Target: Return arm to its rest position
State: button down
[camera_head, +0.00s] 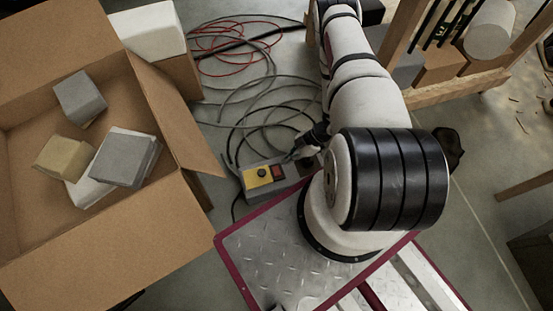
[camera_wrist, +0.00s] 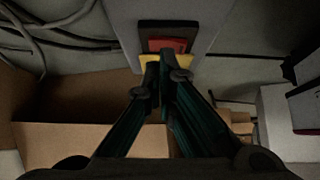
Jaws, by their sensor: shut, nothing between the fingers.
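My arm (camera_head: 365,95) reaches forward from its base and bends down toward a grey control box (camera_head: 292,184). My gripper (camera_head: 294,155) is at the back edge of that box, by its red switch (camera_head: 278,172). In the wrist view my gripper (camera_wrist: 167,76) shows its two dark fingers drawn together at the tips, with nothing between them. The red switch (camera_wrist: 168,46) and a yellow panel (camera_wrist: 185,62) show just beyond the tips. I cannot tell whether the tips touch the box. Part of the gripper is hidden by my arm in the head view.
An open cardboard box (camera_head: 150,90) with several blocks stands at the left, its flap close to the control box. Red cables (camera_head: 225,40) and grey cables (camera_head: 262,85) lie tangled on the floor behind. A wooden shelf (camera_head: 455,90) stands at the upper right.

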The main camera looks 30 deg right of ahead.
jog(key=shift+s+d+f, duration=0.2)
jog(key=shift+d, duration=0.35)
jog(key=shift+s+d+f, duration=0.15)
jog(key=shift+d+f, duration=0.05)
jog(key=shift+d, duration=0.3)
